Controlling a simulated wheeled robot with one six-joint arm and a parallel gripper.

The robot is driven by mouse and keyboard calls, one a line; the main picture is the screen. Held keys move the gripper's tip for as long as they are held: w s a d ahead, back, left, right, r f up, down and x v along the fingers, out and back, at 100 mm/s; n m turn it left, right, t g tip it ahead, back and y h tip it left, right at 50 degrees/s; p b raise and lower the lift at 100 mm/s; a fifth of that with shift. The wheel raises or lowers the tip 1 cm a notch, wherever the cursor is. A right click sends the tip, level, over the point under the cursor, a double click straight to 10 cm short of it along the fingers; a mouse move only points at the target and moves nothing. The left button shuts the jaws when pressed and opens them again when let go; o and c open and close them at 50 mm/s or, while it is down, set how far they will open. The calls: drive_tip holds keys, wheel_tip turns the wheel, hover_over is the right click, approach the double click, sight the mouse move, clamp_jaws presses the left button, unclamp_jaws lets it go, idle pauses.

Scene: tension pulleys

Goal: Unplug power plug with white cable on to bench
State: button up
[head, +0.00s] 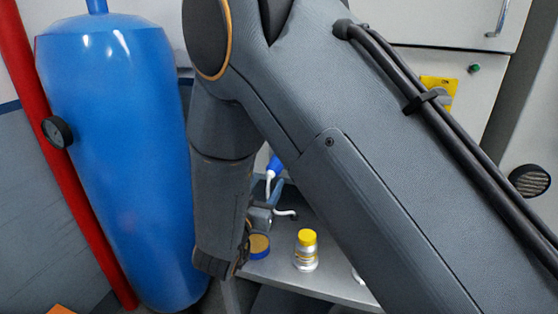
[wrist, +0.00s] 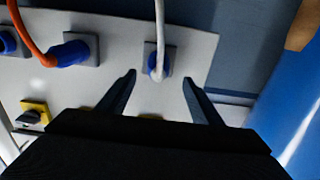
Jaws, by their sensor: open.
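The blue power plug (wrist: 154,73) with the white cable (wrist: 160,25) sits in a grey socket on a pale panel (wrist: 120,40) in the wrist view. The cable runs up out of the picture. My gripper (wrist: 159,80) is open, its two dark fingers on either side of the plug, with a visible gap on both sides. I cannot tell the depth between fingertips and plug. The lower part of the plug is faint. In the head view my arm hides most of this area; a blue piece (head: 274,166) and some white cable (head: 286,213) show beside it.
A blue plug with an orange cable (wrist: 72,53), another blue plug (wrist: 7,43) and a yellow switch (wrist: 34,112) are to the left. The grey bench (head: 325,285) holds a yellow-capped bottle (head: 306,251) and a jar (head: 259,246). A blue tank (head: 120,150) stands left.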

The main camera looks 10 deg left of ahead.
sight(269, 176)
drive_tip(key=shift+w+d+r, duration=0.1)
drive_tip(key=shift+w+d, duration=0.1)
drive_tip(key=shift+w+d+b, duration=0.15)
drive_tip(key=shift+w+b, duration=0.55)
drive_tip(key=shift+w, duration=1.45)
drive_tip(key=shift+w+d+b, duration=0.1)
drive_tip(key=shift+w+b, duration=0.55)
drive_tip(key=shift+w, duration=1.5)
drive_tip(key=shift+c, duration=0.2)
drive_tip(key=c, duration=1.4)
drive_tip(key=shift+s, duration=0.1)
drive_tip(key=shift+s+a+p, duration=0.15)
drive_tip(key=shift+s+p, duration=0.45)
drive_tip(key=shift+s, duration=0.85)
drive_tip(key=shift+s+a+p, duration=0.1)
drive_tip(key=shift+s+p, duration=0.45)
drive_tip(key=shift+s, duration=0.9)
